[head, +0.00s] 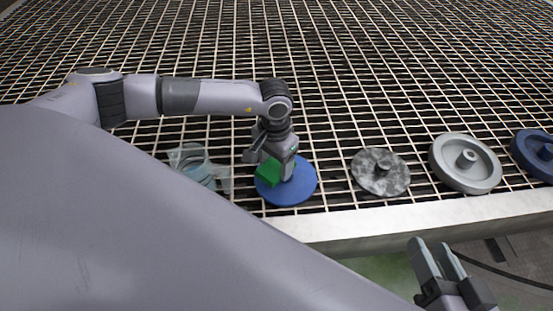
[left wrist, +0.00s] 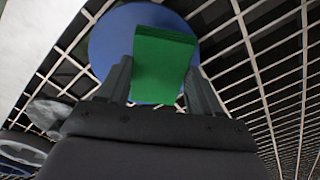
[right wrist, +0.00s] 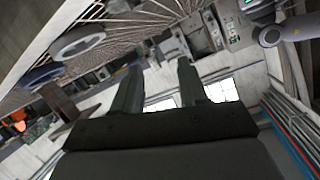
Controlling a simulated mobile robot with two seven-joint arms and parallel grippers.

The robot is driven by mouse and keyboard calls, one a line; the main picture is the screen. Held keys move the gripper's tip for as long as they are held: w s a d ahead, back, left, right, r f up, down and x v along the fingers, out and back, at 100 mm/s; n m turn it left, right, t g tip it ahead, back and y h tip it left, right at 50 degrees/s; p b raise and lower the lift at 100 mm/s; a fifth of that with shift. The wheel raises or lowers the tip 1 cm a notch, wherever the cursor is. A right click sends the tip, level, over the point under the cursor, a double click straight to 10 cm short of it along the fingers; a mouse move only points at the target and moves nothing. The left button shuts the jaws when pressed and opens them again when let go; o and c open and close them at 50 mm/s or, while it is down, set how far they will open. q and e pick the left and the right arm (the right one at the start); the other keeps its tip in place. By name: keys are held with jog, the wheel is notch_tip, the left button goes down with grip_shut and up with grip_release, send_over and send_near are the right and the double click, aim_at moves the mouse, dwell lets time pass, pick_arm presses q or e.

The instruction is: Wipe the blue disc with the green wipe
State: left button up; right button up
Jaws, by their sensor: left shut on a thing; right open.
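The blue disc (head: 300,190) lies flat on the metal grating near its front edge. It also shows behind the wipe in the left wrist view (left wrist: 104,40). My left gripper (head: 279,168) is shut on the green wipe (head: 268,174), a block-like piece over the left part of the disc. In the left wrist view the green wipe (left wrist: 163,62) sits between the two fingers and overlaps the disc. I cannot tell whether the wipe touches the disc. My right gripper (head: 437,262) is open and empty, in front of the grating's edge; its fingers also show in the right wrist view (right wrist: 158,90).
Right of the blue disc stand a mottled grey disc (head: 394,181), a light grey wheel (head: 450,180) and a dark blue wheel (head: 530,165). A pale blue item in clear wrapping (head: 197,168) lies left. The grating (head: 380,70) behind is clear. A pale rail (head: 400,219) edges the front.

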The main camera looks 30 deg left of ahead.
pick_arm(q)
jog(key=shift+r+p, duration=3.1)
jog(key=shift+r, duration=0.65)
pick_arm(e)
jog(key=shift+a+r+g, duration=0.25)
jog(key=shift+r+g, duration=0.15)
jog(key=shift+r, duration=0.65)
pick_arm(q)
jog(key=s+d+r+n+p, duration=0.1)
jog(key=r+p, duration=1.5)
jog(key=r, duration=0.6)
jog(key=s+d+r+n+p, duration=0.1)
jog(key=s+d+r+p, duration=0.1)
jog(key=r+p, duration=1.4)
notch_tip(320, 180, up, 6)
jog(key=shift+d+f, duration=0.1)
jog(key=shift+d, duration=0.15)
pick_arm(e)
jog(key=s+d+r+h, duration=0.2)
jog(key=d+r, duration=0.3)
jog(key=r, duration=0.2)
jog(key=s+d+r+g+h, duration=0.1)
jog(key=s+d+r+h, duration=0.2)
jog(key=d+r, duration=0.3)
notch_tip(320, 180, up, 2)
jog(key=shift+h, duration=0.3)
